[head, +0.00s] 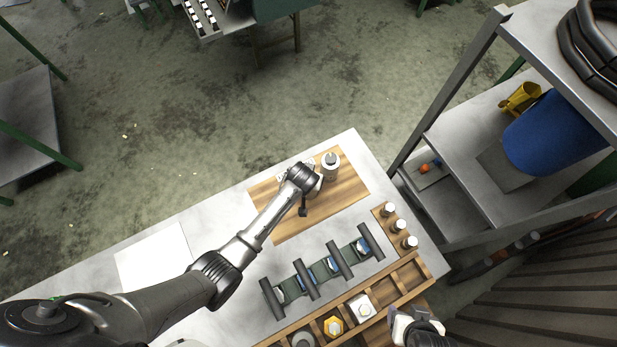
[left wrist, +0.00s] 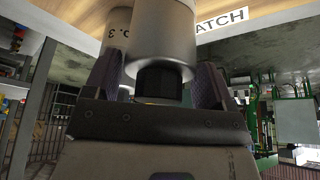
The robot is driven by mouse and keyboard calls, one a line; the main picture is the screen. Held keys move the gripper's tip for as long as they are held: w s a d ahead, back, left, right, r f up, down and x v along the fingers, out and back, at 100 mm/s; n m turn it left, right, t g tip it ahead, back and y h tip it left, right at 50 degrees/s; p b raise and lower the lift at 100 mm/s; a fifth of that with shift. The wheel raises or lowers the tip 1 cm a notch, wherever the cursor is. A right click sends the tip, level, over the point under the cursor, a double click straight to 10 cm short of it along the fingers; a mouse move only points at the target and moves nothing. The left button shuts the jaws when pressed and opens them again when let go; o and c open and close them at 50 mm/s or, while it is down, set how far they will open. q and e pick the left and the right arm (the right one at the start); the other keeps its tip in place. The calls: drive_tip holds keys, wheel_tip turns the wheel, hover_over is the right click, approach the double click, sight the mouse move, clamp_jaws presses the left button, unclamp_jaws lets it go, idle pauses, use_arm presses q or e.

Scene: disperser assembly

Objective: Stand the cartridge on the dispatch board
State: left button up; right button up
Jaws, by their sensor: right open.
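The wooden dispatch board (head: 349,190) lies on the table's far end. A silver cartridge (head: 330,160) with a dark top stands upright at the board's far edge. My left gripper (head: 317,183) is over the board beside it, partly hidden by its own wrist. In the left wrist view, a silver cylinder (left wrist: 160,45) with a black cap sits between the two fingers (left wrist: 160,82), which appear to touch its sides. A second rounded surface marked "3" shows behind it. A DISPATCH label (left wrist: 222,19) is partly visible. My right gripper (head: 402,322) is open near the front-right tray.
A dark-barred rack (head: 308,278) stands mid-table. A white sheet (head: 153,257) lies left. A metal shelf (head: 470,185) stands right.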

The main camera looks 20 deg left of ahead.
use_arm(q)
drive_tip(key=shift+o, duration=1.4)
drive_tip(key=shift+r, duration=0.3)
drive_tip(key=v, duration=1.1)
drive_tip(key=shift+s+r+p, duration=0.15)
drive_tip(key=shift+r+p, duration=0.2)
drive_tip(key=shift+r, duration=0.05)
drive_tip(key=s+a+r+m, duration=0.1)
drive_tip(key=s+a, duration=0.3)
drive_tip(key=s, duration=0.8)
drive_tip(key=s+a+r+m+g, duration=0.1)
drive_tip(key=s+a+r+m, duration=0.1)
drive_tip(key=s, duration=1)
drive_tip(key=shift+s+a+r+h, duration=0.35)
drive_tip(key=shift+a+r, duration=0.5)
drive_tip(key=shift+a, duration=0.3)
